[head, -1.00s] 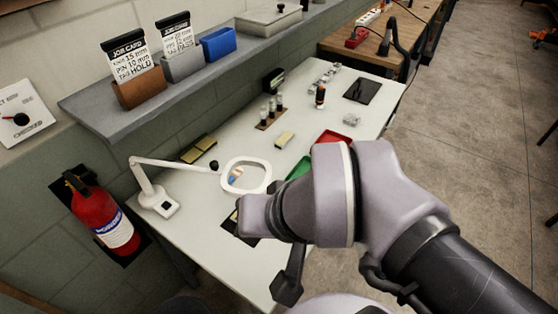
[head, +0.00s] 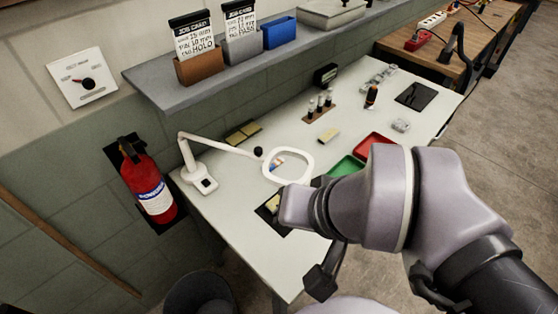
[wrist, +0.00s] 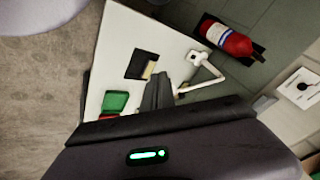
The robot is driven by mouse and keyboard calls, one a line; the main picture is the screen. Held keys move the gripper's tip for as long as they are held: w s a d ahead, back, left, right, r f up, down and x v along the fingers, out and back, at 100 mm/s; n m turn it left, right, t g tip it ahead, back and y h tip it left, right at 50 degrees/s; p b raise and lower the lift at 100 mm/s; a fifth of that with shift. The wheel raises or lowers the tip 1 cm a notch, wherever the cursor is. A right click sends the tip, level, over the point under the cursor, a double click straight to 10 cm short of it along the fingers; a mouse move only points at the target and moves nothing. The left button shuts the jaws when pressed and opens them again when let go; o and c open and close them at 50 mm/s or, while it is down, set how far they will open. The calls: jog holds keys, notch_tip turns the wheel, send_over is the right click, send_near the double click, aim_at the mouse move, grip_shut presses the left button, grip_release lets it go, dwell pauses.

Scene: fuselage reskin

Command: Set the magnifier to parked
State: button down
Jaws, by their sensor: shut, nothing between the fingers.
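The magnifier is a white lamp on a jointed arm. Its base (head: 201,181) stands at the table's left end, and its pale ring lens (head: 288,181) is held out over the tabletop near a dark mat (head: 272,219). In the wrist view its base (wrist: 196,57) and part of its arm (wrist: 204,87) show to the right of my gripper; the lens is not clearly visible there. My gripper (wrist: 159,80) is shut and empty, its dark fingers reaching over the table image. In the head view my arm covers the table's near right part.
A red tray (head: 374,145) and a green tray (head: 345,167) lie beside my arm. A fire extinguisher (head: 147,183) hangs on the wall left of the table. A shelf (head: 184,100) with card holders runs above the table's back edge. Bare tabletop lies in front of the lamp base.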

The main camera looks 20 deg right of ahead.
dwell(0.4)
jog(key=c, duration=1.5)
grip_release()
jog(key=shift+g, duration=0.3)
jog(key=r+p, duration=0.1)
jog(key=w+r+p, duration=0.1)
jog(key=r, duration=0.1)
jog(key=w+r+p, duration=0.1)
jog(key=shift+w+r, duration=0.15)
jog(key=shift+o, duration=1.2)
jog(key=w+r+g+p, duration=0.1)
jog(key=w+r+p, duration=0.3)
jog(key=shift+w+r+n, duration=0.2)
jog(key=shift+r+n, duration=0.1)
jog(key=shift+n, duration=0.1)
jog(key=w+r+g+p, duration=0.1)
jog(key=w+r+p, duration=0.2)
jog(key=w+p, duration=0.3)
jog(key=n+g+h+p, duration=0.2)
jog(key=g+p, duration=0.1)
jog(key=p, duration=0.4)
send_over(258, 148)
notch_tip(258, 148, down, 5)
notch_tip(258, 148, down, 17)
jog(key=shift+b, duration=1.25)
